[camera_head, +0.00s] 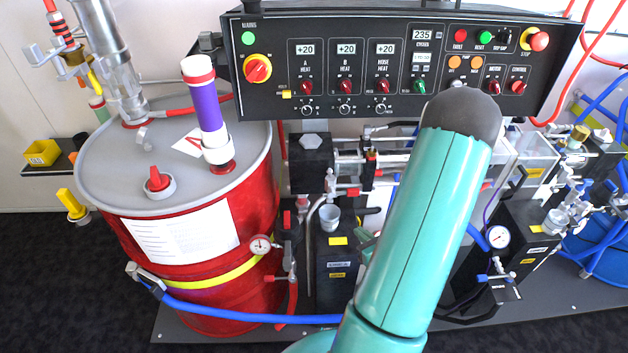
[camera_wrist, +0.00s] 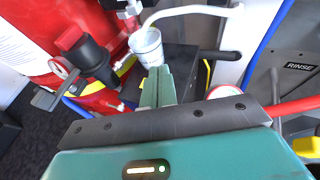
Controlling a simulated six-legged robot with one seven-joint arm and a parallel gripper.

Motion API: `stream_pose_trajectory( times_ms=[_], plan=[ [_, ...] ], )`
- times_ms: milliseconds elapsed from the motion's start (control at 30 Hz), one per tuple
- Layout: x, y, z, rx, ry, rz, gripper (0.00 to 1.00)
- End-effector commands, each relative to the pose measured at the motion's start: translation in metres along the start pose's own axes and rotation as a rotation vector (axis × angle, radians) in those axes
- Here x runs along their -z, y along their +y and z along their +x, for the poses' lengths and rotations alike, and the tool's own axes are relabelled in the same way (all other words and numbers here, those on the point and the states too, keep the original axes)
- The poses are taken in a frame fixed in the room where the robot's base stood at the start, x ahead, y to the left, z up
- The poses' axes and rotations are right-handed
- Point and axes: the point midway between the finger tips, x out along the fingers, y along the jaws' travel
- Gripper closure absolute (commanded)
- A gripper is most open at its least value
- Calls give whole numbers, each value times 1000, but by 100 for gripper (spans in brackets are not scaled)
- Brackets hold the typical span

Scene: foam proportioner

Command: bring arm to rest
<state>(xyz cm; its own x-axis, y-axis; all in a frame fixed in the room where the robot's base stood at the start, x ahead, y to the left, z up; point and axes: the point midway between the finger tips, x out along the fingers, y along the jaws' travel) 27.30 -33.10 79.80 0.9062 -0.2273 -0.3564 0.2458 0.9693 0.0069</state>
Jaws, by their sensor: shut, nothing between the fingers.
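My arm's teal link (camera_head: 425,225) with a dark grey cap rises through the middle right of the head view and covers part of the machine behind it. In the wrist view my gripper (camera_wrist: 158,85) shows as two teal fingers pressed together with nothing between them. The fingertips point toward a small white cup (camera_wrist: 146,46) under a pale tube. I cannot tell if they touch the cup. In the head view only a bit of teal shows behind the arm link, so the fingers are mostly hidden there.
A red drum (camera_head: 185,220) with a grey lid stands at left, with a valve and gauge (camera_head: 260,246) beside it. The control panel (camera_head: 400,70) spans the top. A cup (camera_head: 329,217), a second gauge (camera_head: 497,237) and blue hoses (camera_head: 240,316) crowd the arm. Dark floor lies in front.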

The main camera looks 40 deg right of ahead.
Motion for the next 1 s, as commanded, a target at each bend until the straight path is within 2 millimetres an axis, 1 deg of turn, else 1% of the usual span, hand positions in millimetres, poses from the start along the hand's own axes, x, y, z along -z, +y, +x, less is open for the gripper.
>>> stream_pose_trajectory(
  times_ms=[233, 267, 367, 467, 500, 533, 567, 600, 667, 700, 767, 800, 900, 1000],
  plan=[
    [-2, 3, 1, -9, -2, -7, 100],
    [-5, 5, 3, -20, -5, -15, 100],
    [-25, 22, 10, -98, -21, -76, 100],
    [-56, 56, 18, -239, -46, -191, 100],
    [-70, 74, 21, -308, -57, -249, 100],
    [-80, 87, 22, -362, -65, -295, 100],
    [-90, 101, 22, -414, -71, -342, 100],
    [-101, 119, 21, -484, -81, -406, 100],
    [-116, 145, 17, -584, -93, -504, 100],
    [-125, 162, 14, -649, -101, -571, 100],
    [-136, 187, 6, -745, -112, -674, 100],
    [-143, 203, 1, -806, -119, -745, 100],
    [-155, 238, -16, -950, -136, -928, 100],
    [-164, 267, -36, -1079, -152, -1120, 100]
  ],
)
